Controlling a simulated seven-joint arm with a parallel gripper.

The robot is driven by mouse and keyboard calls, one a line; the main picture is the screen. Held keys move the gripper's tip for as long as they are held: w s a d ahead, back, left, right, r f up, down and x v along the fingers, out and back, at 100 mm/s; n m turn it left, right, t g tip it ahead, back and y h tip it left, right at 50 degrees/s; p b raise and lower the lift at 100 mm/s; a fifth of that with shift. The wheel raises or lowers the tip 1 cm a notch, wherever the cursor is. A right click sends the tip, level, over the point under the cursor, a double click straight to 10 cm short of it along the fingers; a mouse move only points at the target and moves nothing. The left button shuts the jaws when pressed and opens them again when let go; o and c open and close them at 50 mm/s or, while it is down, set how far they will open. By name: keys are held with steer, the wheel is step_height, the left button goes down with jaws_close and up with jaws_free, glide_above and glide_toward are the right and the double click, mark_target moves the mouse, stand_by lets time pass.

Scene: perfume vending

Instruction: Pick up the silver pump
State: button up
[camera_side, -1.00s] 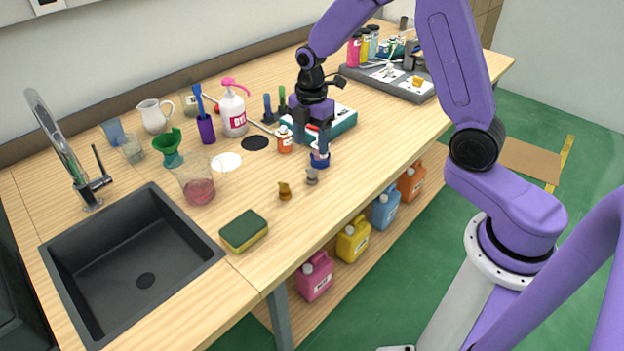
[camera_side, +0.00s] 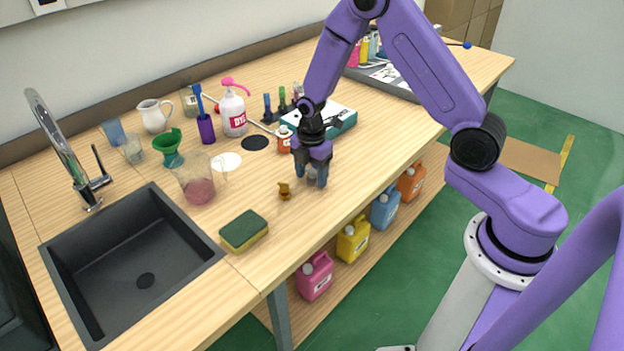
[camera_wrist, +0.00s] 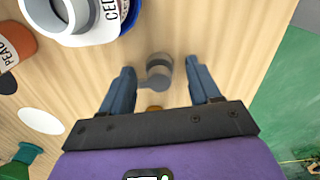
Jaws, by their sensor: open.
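The silver pump (camera_wrist: 158,72) stands on the wooden table in the wrist view, between the two blue fingers of my gripper (camera_wrist: 160,68). There is a gap on both sides of it, and the fingers do not appear to touch it. In the side view my gripper (camera_side: 310,184) is low over the table and its fingers mostly hide the silver pump (camera_side: 311,176). My gripper is open.
A gold pump (camera_side: 285,190) stands just left of my gripper. An orange-labelled bottle (camera_side: 284,140) stands behind it. A sponge (camera_side: 243,231) and a sink (camera_side: 130,265) lie to the left. The table is clear toward the front edge.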

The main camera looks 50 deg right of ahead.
steer(key=shift+c, duration=0.3)
steer(key=c, duration=1)
steer(key=shift+c, duration=0.2)
steer(key=shift+r, duration=0.1)
